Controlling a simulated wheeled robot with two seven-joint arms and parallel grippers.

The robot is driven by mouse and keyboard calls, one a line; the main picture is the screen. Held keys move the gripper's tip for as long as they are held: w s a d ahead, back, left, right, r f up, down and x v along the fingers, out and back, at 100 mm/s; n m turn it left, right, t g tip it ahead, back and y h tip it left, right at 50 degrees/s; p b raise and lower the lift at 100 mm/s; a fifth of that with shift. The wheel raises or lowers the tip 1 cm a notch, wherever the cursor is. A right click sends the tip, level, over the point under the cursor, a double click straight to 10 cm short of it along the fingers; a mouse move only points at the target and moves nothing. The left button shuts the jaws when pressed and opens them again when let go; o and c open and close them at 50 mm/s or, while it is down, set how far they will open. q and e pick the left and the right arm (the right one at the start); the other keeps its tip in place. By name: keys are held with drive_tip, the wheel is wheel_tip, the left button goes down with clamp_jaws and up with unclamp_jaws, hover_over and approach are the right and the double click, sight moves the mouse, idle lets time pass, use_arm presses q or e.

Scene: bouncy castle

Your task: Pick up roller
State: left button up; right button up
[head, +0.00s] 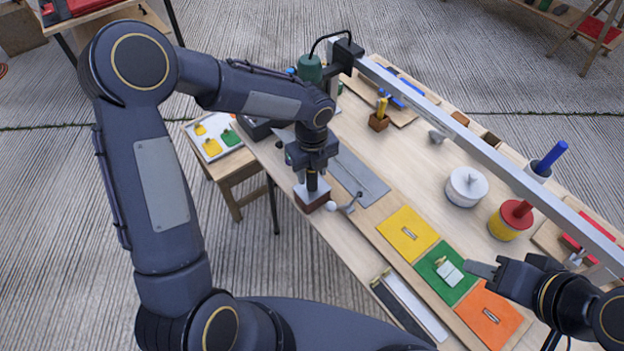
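My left gripper (312,172) points down over the front left of the table. A dark upright handle (312,184) shows between its fingers, above a brown block with a grey top (312,199). I cannot tell whether the fingers grip the handle or only surround it. A small white rounded piece with a bent grey metal part (349,204) lies just right of the block. I cannot tell which of these is the roller, or whether they join. My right gripper (484,270) is at the right, pointing left above the green and orange panels; its finger gap is unclear.
Yellow (407,234), green (436,262) and orange (489,314) panels lie along the table's front. A long metal beam (480,150) crosses above the table. A stool with a tray (214,137) is left.

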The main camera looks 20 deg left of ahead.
use_arm(q)
drive_tip(key=c, duration=0.8)
drive_tip(key=shift+r, duration=0.1)
